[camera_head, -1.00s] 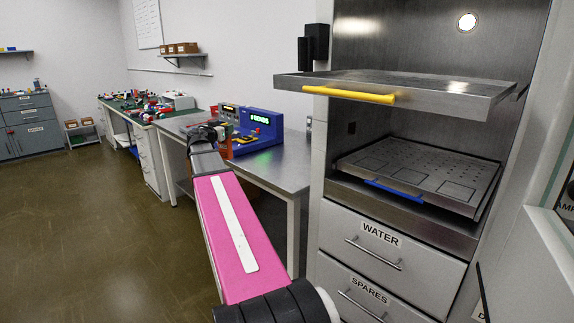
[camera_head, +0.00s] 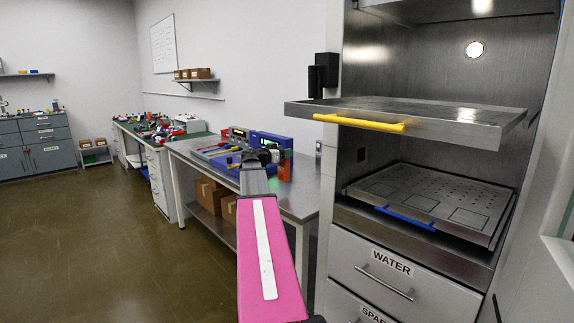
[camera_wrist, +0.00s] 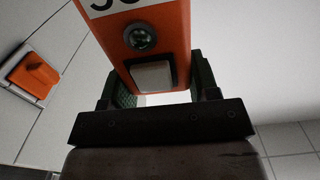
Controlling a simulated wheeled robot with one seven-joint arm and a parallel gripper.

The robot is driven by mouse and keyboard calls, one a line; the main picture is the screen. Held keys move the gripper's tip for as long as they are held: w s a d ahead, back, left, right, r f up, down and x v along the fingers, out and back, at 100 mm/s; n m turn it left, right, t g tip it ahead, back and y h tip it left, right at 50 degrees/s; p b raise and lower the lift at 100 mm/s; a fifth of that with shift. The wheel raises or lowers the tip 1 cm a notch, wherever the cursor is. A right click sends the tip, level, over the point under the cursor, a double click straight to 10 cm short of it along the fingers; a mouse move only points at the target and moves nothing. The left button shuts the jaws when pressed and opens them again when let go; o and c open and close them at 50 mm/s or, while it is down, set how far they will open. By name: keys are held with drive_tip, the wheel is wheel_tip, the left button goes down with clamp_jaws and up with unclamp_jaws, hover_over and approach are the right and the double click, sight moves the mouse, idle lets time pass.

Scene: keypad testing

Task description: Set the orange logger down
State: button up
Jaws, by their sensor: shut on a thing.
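The orange logger (camera_wrist: 150,40) is in my gripper (camera_wrist: 160,85) in the wrist view, between the two dark fingers. It has a round greenish button, a pale square key and part of a white label with dark characters. In the head view the logger (camera_head: 286,171) is a small upright orange block just right of my gripper (camera_head: 265,158), in front of the blue keypad unit (camera_head: 272,142). Both appear above the steel bench (camera_head: 298,205). Whether the logger touches the bench cannot be told.
Tools lie on a blue mat (camera_head: 215,152) left of my gripper. Cardboard boxes (camera_head: 210,195) stand on the bench's lower shelf. A steel cabinet at right has a yellow-handled shelf (camera_head: 420,112) and a blue-handled tray (camera_head: 425,195). An orange switch (camera_wrist: 36,75) shows in the wrist view.

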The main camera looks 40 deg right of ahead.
sight(287, 162)
drive_tip(key=shift+s+d+f, duration=0.1)
drive_tip(key=shift+d+f, duration=0.2)
drive_tip(key=shift+f, duration=0.55)
drive_tip(key=shift+w+d+f, duration=0.1)
drive_tip(key=shift+d+f, duration=0.15)
drive_tip(key=shift+f, duration=0.6)
drive_tip(key=shift+s+d+f, duration=0.1)
drive_tip(key=shift+d+f, duration=0.2)
drive_tip(key=shift+f, duration=0.55)
drive_tip(key=o, duration=1.2)
drive_tip(key=shift+f, duration=0.1)
